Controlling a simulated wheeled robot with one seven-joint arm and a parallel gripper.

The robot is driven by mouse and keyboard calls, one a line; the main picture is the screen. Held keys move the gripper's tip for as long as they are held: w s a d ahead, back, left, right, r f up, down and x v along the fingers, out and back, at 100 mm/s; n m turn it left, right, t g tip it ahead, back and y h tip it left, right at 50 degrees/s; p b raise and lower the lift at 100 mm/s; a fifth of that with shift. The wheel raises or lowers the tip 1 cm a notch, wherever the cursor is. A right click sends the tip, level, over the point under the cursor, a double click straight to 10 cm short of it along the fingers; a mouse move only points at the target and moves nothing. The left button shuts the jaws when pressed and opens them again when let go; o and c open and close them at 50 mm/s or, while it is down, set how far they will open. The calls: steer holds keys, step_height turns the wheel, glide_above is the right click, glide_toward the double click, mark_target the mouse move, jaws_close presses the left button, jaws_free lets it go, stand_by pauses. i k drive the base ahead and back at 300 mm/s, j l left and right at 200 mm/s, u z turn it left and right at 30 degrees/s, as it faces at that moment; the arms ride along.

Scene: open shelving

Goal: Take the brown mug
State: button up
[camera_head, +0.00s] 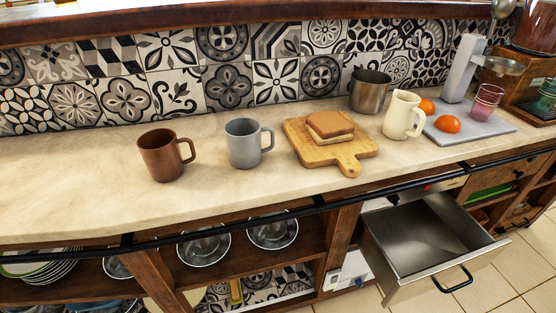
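The brown mug (162,157) stands upright on the pale stone counter (70,175), left of the middle. Its handle points right and slightly toward the back. A grey mug (243,143) stands close to its right, apart from it, also with its handle to the right. Nothing covers the brown mug. My gripper is not in view.
A wooden board (349,159) with a sandwich (330,125), a metal pot (370,92) and a cream pitcher (402,115) stand to the right. An open drawer (425,235) juts out below. A dark rail (290,209) runs along the counter front. The counter's left is clear.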

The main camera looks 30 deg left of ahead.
mark_target(159, 148)
steer(key=u, duration=1.35)
